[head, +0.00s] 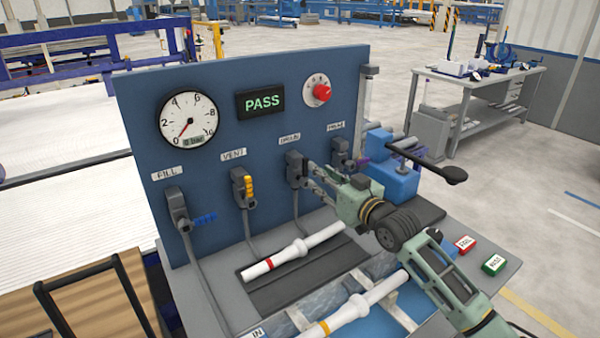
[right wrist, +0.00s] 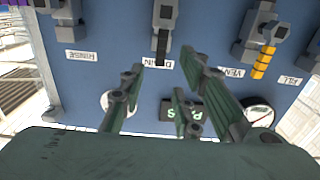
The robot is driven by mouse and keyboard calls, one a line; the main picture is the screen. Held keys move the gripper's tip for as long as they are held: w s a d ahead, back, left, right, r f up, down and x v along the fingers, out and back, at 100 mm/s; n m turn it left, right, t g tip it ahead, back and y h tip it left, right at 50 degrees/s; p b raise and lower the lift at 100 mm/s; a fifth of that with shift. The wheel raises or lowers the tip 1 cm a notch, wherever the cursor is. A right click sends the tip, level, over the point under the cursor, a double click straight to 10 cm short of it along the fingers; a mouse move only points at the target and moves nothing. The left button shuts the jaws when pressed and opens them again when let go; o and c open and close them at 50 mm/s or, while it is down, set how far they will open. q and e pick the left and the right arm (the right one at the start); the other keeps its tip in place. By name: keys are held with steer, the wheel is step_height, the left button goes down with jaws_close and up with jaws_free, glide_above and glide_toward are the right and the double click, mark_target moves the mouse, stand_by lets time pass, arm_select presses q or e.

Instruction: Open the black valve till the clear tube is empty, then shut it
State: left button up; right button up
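The black valve, under the drain label, sits on the blue panel in the head view (head: 295,165). In the right wrist view its black handle (right wrist: 161,47) points toward the upside-down label. My right gripper (head: 313,176) is at the right side of this valve in the head view. In the right wrist view the gripper (right wrist: 165,65) has its fingers spread on either side of the handle's end, with a visible gap. A narrow clear tube (head: 364,100) stands at the panel's right edge; its content is too small to tell. My left gripper is not in view.
The fill valve (head: 177,208), yellow-handled vent valve (head: 242,186) and rinse valve (head: 340,152) flank the black one. The gauge (head: 188,120) needle points low left; the display (head: 261,102) reads PASS.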

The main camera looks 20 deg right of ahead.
mark_target(307, 166)
steer(key=w, duration=0.5)
steer(key=w+a+f, duration=0.1)
steer(key=w, duration=0.2)
steer(key=shift+w+a+p, duration=0.1)
steer(key=shift+w+p, duration=0.15)
steer(key=shift+p, duration=0.1)
jaws_close()
stand_by(0.4)
